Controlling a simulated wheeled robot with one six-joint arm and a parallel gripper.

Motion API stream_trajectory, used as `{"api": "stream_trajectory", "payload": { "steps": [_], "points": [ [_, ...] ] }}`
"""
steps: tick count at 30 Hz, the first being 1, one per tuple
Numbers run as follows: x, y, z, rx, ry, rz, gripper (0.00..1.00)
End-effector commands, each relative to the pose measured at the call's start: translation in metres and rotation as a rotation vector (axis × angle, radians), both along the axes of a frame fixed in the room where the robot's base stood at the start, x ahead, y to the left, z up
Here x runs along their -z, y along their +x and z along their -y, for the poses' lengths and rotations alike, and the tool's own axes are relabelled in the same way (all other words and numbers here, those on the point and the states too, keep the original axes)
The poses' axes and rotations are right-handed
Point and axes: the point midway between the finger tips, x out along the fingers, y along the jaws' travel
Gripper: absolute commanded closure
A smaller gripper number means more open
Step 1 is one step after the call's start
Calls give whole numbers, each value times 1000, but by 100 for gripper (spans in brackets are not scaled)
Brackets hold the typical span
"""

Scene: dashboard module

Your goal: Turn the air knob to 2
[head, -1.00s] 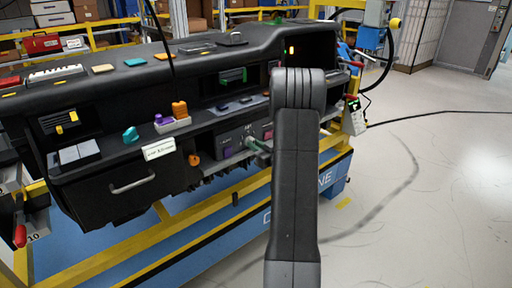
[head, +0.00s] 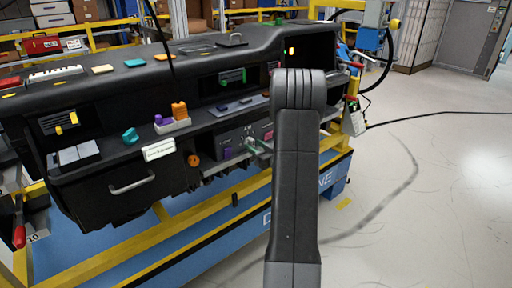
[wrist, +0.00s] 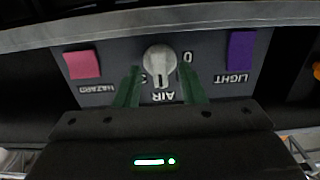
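The air knob (wrist: 160,60) is a pale grey round dial on the dark control panel (wrist: 215,88), seen upside down in the wrist view. Its ridge points down in the picture, toward the AIR label. A 0 is printed to its right; a mark at its lower left is partly hidden by a finger. My gripper (wrist: 161,72) is open, its two green fingers on either side of the knob with gaps showing. Depth to the knob is hard to tell. In the head view, the knob (head: 250,142) shows small and pale beside my gripper (head: 262,147), which my arm partly hides.
A pink HAZARD button (wrist: 82,65) and a purple LIGHT button (wrist: 241,50) flank the knob. A grey ledge (wrist: 120,25) runs along the panel's edge. In the head view, an orange knob (head: 193,160) and a labelled drawer (head: 110,200) lie to the left.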

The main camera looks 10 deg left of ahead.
Motion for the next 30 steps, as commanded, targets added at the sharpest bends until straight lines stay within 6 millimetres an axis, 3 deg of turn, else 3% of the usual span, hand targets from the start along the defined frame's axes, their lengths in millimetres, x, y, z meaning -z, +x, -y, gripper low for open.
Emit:
{"api": "stream_trajectory", "payload": {
  "steps": [5, 18, 30],
  "points": [
    [0, -14, 20, 4, 0, -1, 64],
    [0, -71, 93, 4, -1, -1, 64],
    [0, -84, 108, 1, -1, -1, 64]
  ]
}}
